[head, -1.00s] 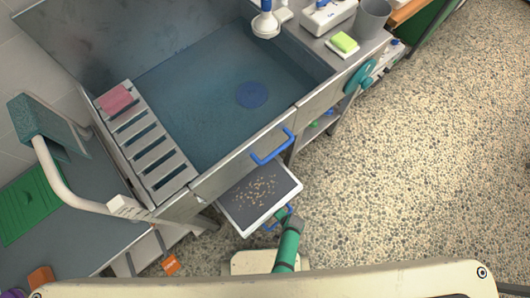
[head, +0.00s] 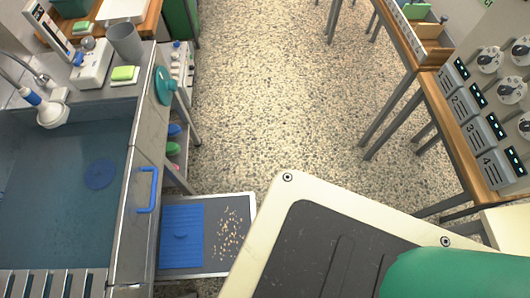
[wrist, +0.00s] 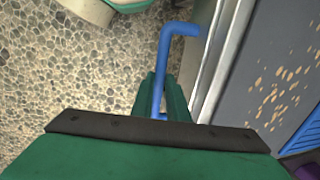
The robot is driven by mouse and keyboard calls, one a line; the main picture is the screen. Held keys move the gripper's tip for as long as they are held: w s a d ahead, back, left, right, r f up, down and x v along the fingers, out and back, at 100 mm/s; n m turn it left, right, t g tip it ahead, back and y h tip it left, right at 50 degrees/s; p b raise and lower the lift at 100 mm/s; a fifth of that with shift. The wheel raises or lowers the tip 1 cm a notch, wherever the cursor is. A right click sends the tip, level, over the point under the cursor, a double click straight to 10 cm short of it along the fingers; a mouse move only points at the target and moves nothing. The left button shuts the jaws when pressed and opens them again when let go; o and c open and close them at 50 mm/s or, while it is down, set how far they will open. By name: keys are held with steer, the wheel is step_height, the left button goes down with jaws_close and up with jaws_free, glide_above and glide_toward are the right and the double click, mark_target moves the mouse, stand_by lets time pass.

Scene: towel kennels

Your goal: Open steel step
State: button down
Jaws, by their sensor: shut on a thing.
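The steel step (head: 214,262) is a flat grey drawer-like panel standing out from under the tub, with tan specks on its outer part. A blue ribbed mat (head: 181,235) lies on its inner part, beside the tub front. In the wrist view, the step's dark speckled top (wrist: 262,75) and pale metal rim are at the right. A blue bar handle (wrist: 181,29) runs along that rim. My gripper (wrist: 160,98) has its green fingers shut on the handle. In the head view, the handle and fingers are hidden.
The tub front (head: 141,190) with another blue handle (head: 148,190) stands left of the step. A low shelf under the counter holds small coloured items. Wooden benches (head: 440,95) with control boxes stand at the right. The speckled floor (head: 265,90) between is clear.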

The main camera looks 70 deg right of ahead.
steer(key=shift+s, duration=0.3)
steer(key=shift+a+f, duration=0.1)
steer(key=c, duration=1.8)
jaws_free()
steer(key=shift+o, duration=0.4)
steer(key=shift+w, duration=0.15)
step_height(320, 180, up, 11)
steer(key=s+d, duration=0.1)
steer(key=s, duration=0.1)
steer(key=shift+f, duration=0.15)
